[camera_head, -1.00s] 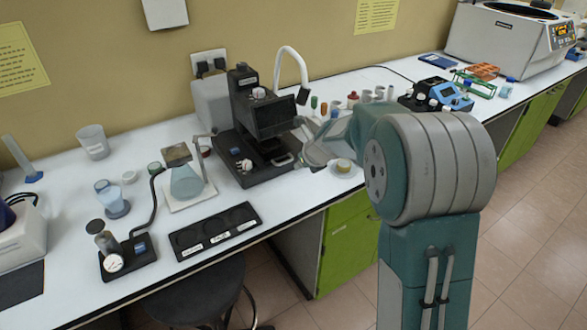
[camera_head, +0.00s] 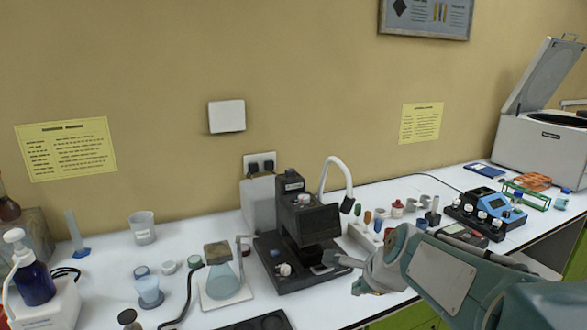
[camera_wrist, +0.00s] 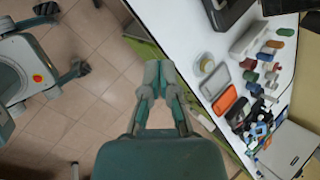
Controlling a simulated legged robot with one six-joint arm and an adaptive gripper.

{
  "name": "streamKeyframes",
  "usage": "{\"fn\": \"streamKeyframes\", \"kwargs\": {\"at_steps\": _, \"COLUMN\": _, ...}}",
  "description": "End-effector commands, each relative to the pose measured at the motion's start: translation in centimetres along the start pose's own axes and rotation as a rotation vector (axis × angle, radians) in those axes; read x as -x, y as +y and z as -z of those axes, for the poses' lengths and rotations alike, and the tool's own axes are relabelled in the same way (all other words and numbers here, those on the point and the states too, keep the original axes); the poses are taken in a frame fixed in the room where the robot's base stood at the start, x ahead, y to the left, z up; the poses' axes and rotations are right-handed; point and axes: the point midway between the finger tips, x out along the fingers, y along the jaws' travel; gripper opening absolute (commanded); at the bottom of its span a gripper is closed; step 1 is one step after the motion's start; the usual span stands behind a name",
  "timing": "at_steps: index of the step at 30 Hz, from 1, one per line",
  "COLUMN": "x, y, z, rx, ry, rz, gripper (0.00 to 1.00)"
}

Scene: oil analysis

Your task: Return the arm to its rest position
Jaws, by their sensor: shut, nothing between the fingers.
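My arm (camera_head: 445,274) reaches in from the lower right of the head view, in front of the bench. My gripper (camera_head: 356,275) is at its left end and looks close to the bench's front edge in the picture. In the wrist view my gripper (camera_wrist: 160,70) points away with its two fingers together and nothing between them. Behind the fingers there is floor, and the bench edge runs just to their right.
The white bench (camera_wrist: 187,48) holds a black microscope-like device (camera_head: 301,228), a flask on a stand (camera_head: 222,280), a rack of small bottles (camera_head: 362,236), a blue device (camera_head: 497,206) and a centrifuge with raised lid (camera_head: 540,145). Open floor (camera_wrist: 85,50) lies left of the bench.

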Motion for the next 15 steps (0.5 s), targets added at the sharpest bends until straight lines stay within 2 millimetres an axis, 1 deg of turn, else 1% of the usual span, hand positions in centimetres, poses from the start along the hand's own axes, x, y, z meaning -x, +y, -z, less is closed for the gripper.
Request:
{"fn": "streamKeyframes", "kwargs": {"at_steps": 1, "x": 1.5, "y": 1.3, "z": -0.3, "rx": 0.129, "ry": 0.009, "rz": -0.001, "gripper": 0.0}}
{"fn": "streamKeyframes", "kwargs": {"at_steps": 6, "x": 5.4, "y": 5.9, "z": -0.2, "rx": 0.6, "ry": 0.052, "rz": -0.032, "gripper": 0.0}}
{"fn": "streamKeyframes", "kwargs": {"at_steps": 8, "x": 6.6, "y": 7.5, "z": 0.1, "rx": 0.764, "ry": 0.069, "rz": -0.047, "gripper": 0.0}}
{"fn": "streamKeyframes", "kwargs": {"at_steps": 12, "x": 8.9, "y": 11.5, "z": 0.8, "rx": 1.144, "ry": 0.106, "rz": -0.094, "gripper": 0.0}}
{"fn": "streamKeyframes", "kwargs": {"at_steps": 15, "x": 10.2, "y": 14.2, "z": 1.6, "rx": 1.394, "ry": 0.131, "rz": -0.135, "gripper": 0.0}}
